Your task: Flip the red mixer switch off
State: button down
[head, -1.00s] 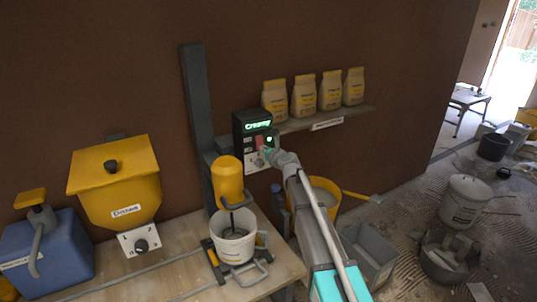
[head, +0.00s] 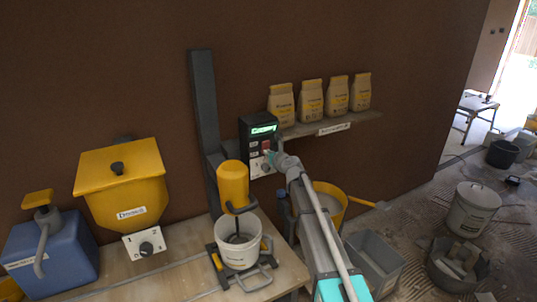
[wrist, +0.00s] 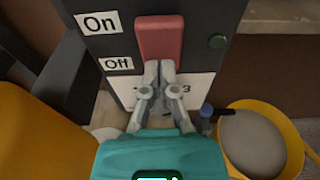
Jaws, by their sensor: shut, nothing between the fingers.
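The red switch (wrist: 160,40) is a rocker on the dark control box, with "On" and "Off" labels to its left. It also shows small in the head view (head: 266,145). My gripper (wrist: 160,70) is shut and empty, its fingertips at the switch's lower end, level with the "Off" label. I cannot tell whether they press on it. In the head view my gripper (head: 269,157) is just below the switch. The mixer (head: 233,183) has a yellow motor above a white bucket (head: 238,253). The box's display (head: 264,129) is lit green, its text unreadable.
A shelf (head: 350,122) with several bags is right of the box. A yellow tub (wrist: 291,125) is low on the right. A yellow hopper (head: 124,190) and a blue container (head: 55,250) stand left on the bench.

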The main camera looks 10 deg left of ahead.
jog(key=shift+w, duration=0.15)
jog(key=s+d+f+b, duration=0.2)
jog(key=s+d, duration=0.5)
jog(key=s, duration=0.4)
jog(key=shift+s+d, duration=0.4)
jog(key=shift+f, duration=0.1)
jog(key=s+d+f+n+g+h, duration=0.1)
jog(key=s+d+f+n+g, duration=0.3)
jog(key=s+n, duration=0.45)
jog(key=s+d+f+n+g+h, duration=0.2)
jog(key=s+d+f+n+g, duration=0.1)
jog(key=s+f+n, duration=0.5)
jog(key=s+d+f+n+g+h, duration=0.2)
jog(key=s+d+n+g+h, duration=0.1)
jog(key=s+d+n, duration=0.3)
jog(key=s+d+f+n+g+h, duration=0.1)
jog(key=s+d+n+g+h, duration=0.2)
jog(key=s+d+n, duration=0.3)
jog(key=s+d, duration=0.1)
jog(key=s, duration=0.2)
jog(key=shift+f+n, duration=0.35)
